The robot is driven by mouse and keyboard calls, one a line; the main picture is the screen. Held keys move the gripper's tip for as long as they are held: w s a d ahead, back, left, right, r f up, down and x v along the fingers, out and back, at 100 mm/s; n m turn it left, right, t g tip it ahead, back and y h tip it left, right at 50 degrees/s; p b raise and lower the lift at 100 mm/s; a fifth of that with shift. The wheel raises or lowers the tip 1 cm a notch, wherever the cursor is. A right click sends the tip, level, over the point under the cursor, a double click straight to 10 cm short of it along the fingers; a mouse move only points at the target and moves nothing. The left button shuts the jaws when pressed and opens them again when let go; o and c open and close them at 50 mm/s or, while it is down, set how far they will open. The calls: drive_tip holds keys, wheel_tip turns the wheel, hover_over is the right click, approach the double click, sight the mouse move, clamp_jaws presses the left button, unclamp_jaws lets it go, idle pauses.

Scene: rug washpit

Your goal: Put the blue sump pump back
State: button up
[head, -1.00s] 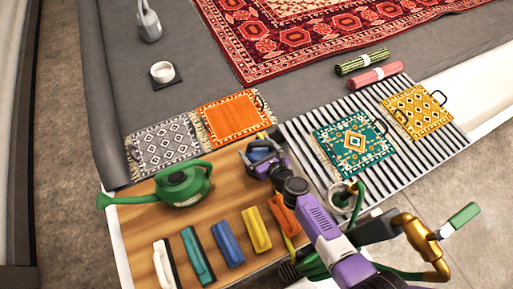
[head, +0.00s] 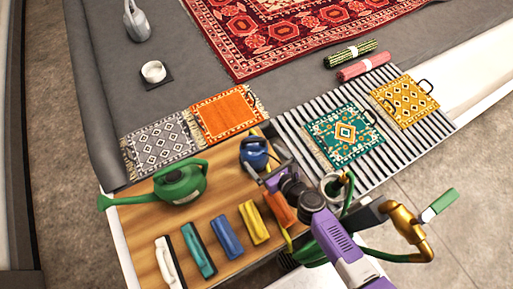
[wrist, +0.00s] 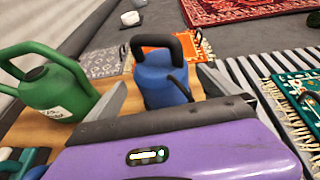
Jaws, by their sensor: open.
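The blue sump pump (head: 253,152) stands upright on the wooden board (head: 222,190), near its back right part. It also shows in the wrist view (wrist: 163,82), with a black handle on top and a dark cord or hose at its side. My gripper (head: 264,164) is open, just right of and in front of the pump in the head view. In the wrist view the pump appears between the two grey fingers, with a visible gap on each side. I cannot tell its exact distance from the fingertips.
A green watering can (head: 180,186) stands left of the pump. Several brushes, including a blue one (head: 227,238) and a yellow one (head: 253,222), lie in front. Orange (head: 226,114) and grey (head: 160,143) mats lie behind. A slatted grate (head: 380,160) with patterned mats is at right.

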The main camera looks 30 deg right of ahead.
drive_tip(key=shift+v, duration=1.2)
drive_tip(key=shift+d+n, duration=0.1)
drive_tip(key=shift+n, duration=0.5)
drive_tip(key=s+a+r+n+t+h, duration=0.1)
drive_tip(key=s+r+n, duration=1.2)
drive_tip(key=r+n, duration=0.3)
drive_tip(key=s+r+n+t, duration=0.1)
drive_tip(key=s+r+n, duration=1.25)
drive_tip(key=n, duration=0.45)
wheel_tip(320, 180, up, 13)
drive_tip(key=p, duration=1.2)
drive_tip(key=shift+w+f+g+p, duration=0.2)
drive_tip(key=shift+w+g+p, duration=0.05)
drive_tip(key=shift+g+p, duration=0.1)
